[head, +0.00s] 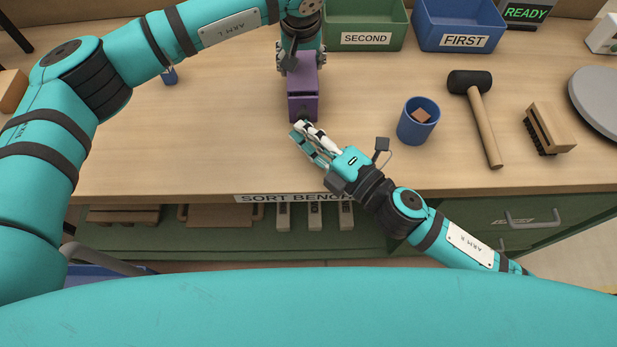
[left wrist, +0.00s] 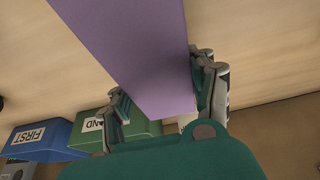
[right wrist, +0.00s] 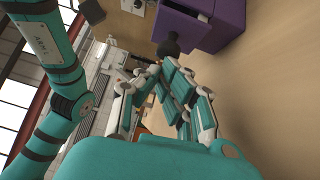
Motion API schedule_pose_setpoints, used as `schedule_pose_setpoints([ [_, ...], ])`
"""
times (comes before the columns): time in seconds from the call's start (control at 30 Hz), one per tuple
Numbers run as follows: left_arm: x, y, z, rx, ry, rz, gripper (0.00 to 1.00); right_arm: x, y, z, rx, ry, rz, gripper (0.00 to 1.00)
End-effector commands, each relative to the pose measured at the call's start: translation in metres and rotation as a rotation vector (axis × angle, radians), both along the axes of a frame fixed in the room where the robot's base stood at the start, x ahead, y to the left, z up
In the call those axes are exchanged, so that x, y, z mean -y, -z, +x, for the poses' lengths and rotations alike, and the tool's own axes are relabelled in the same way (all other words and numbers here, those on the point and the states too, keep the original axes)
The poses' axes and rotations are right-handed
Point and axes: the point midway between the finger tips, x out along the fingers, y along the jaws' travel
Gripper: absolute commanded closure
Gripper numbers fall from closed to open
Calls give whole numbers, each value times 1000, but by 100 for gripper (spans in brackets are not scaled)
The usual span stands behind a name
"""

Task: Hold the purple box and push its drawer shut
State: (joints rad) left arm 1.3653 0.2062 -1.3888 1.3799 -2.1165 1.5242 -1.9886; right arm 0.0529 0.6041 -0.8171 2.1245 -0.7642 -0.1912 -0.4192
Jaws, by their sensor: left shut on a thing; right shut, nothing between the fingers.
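The purple box (head: 303,75) stands on the bench top, with its drawer (head: 302,106) facing the front edge. In the right wrist view the drawer (right wrist: 184,28) sticks partly out of the box (right wrist: 230,22), with a dark round knob (right wrist: 168,45) on its front. My left gripper (head: 301,66) is shut on the box from behind. In the left wrist view its fingers lie on both sides of the box (left wrist: 140,50). My right gripper (head: 302,130) is shut and empty, with its fingertips close to the knob. I cannot tell whether they touch it.
A blue cup (head: 418,121) with a brown piece inside, a mallet (head: 482,120) and a brush (head: 550,128) stand or lie to the right. A green bin (head: 366,27) marked SECOND and a blue bin (head: 458,27) marked FIRST are behind. The bench left of the box is mostly clear.

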Motion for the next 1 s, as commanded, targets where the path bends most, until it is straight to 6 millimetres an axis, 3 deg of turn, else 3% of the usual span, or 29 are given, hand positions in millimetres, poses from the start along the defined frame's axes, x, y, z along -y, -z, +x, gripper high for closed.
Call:
schedule_pose_setpoints([
  [0.13, 0, 1, -1, -2, 2, 1, 69, 1, -1, 14, 1, 2, 0, 100],
  [0.57, 1, 2, -3, -7, 5, 2, 69, 2, -1, 14, 2, 7, 0, 100],
  [0.67, 1, 2, -2, -7, 5, 2, 69, 1, 1, 4, -2, 5, 1, 100],
  [0.83, 1, 2, -2, -6, 4, 1, 69, 0, 5, -31, -10, 0, 3, 100],
  [1.0, 0, 2, -2, -5, 2, 2, 69, 25, 7, -54, -11, 2, 1, 100],
])
